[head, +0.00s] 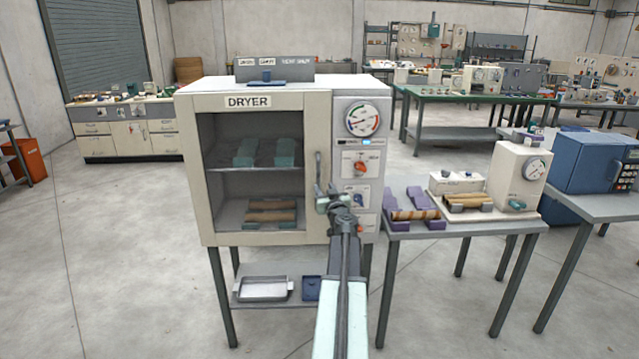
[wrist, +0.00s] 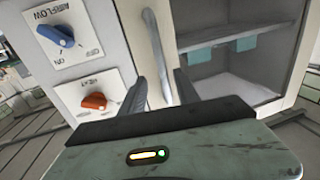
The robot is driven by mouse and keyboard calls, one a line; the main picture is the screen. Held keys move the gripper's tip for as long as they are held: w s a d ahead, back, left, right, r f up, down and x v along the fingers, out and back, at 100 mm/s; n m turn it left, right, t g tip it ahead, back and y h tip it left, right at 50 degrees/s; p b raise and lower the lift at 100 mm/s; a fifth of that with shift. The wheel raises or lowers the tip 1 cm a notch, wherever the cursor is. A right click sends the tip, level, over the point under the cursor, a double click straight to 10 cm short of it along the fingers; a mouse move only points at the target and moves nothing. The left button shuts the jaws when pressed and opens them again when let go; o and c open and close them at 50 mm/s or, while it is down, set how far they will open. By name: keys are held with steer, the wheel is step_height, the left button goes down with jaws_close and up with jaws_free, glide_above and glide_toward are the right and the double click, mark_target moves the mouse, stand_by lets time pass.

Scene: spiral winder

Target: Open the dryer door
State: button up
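The dryer (head: 262,88) stands in the middle of the head view, a cream cabinet on legs. Its door (head: 320,115) is shut, with a window showing two shelves inside. The upright metal handle (head: 318,172) is on the door's right edge; it also shows in the wrist view (wrist: 155,55). My gripper (head: 332,197) is at the lower part of the handle. In the wrist view my gripper's (wrist: 160,90) two dark fingers are apart, with the handle between them and gaps beside it. Whether a finger touches the handle is unclear.
The control panel (head: 346,145) with gauge and knobs is right of the door. A grey table (head: 420,232) with rolls and a small machine stands close on the right. A lower shelf (head: 240,292) holds a metal tray.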

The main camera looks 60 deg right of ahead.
mark_target(319, 181)
steer(key=x, duration=0.8)
steer(key=shift+w, duration=0.1)
steer(key=shift+a, duration=0.1)
steer(key=shift+c, duration=0.4)
jaws_close()
stand_by(0.7)
